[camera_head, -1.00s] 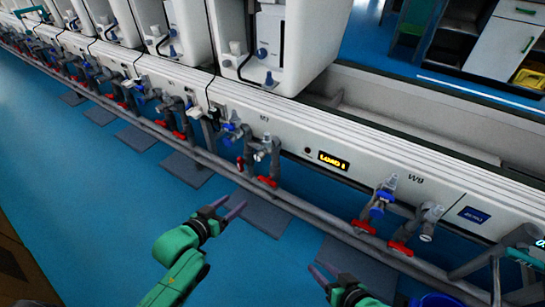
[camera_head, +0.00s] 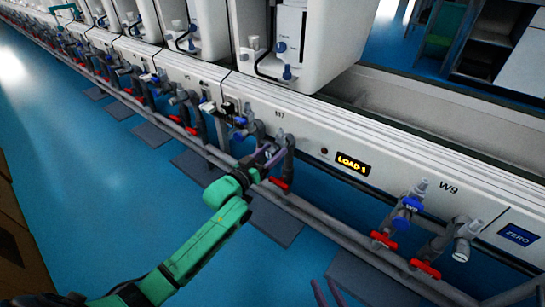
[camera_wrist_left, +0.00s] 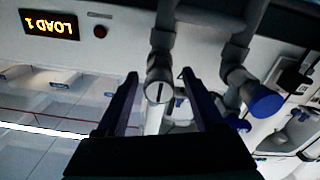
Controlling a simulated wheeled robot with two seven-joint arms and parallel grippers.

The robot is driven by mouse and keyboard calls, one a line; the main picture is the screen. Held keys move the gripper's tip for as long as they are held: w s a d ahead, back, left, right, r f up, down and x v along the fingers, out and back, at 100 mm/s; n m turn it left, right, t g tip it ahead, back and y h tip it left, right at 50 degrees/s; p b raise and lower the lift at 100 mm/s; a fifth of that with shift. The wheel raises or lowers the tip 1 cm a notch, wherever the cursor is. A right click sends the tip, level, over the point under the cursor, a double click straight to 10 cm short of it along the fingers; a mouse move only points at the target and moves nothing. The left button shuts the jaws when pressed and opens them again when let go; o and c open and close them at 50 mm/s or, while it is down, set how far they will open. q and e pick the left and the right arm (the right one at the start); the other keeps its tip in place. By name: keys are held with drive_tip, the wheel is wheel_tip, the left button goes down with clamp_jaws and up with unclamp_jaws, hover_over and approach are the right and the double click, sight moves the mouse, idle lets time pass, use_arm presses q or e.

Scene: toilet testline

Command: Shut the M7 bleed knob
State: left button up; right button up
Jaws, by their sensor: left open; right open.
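The M7 station (camera_head: 279,114) is at the middle of the white rail in the head view, with grey pipe fittings, blue knobs and red handles below its label. My left gripper (camera_head: 268,155) is open at these fittings and partly hides them. In the left wrist view, which is upside down, a round grey knob with a dark slot (camera_wrist_left: 158,91) lies between the open fingers of the left gripper (camera_wrist_left: 159,78); I cannot tell whether they touch it. A blue knob (camera_wrist_left: 264,101) is outside the fingers. My right gripper (camera_head: 328,292) is open and empty at the bottom edge, mostly cut off.
A lit LOAD 1 display (camera_head: 352,164) is right of M7. The W9 station (camera_head: 411,204) is further right, with similar fittings and red handles. A long grey pipe (camera_head: 320,217) runs low along the front. White tanks (camera_head: 305,45) stand above.

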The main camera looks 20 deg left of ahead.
use_arm(q)
drive_tip(key=shift+w+d, duration=0.1)
drive_tip(key=shift+w, duration=0.1)
clamp_jaws()
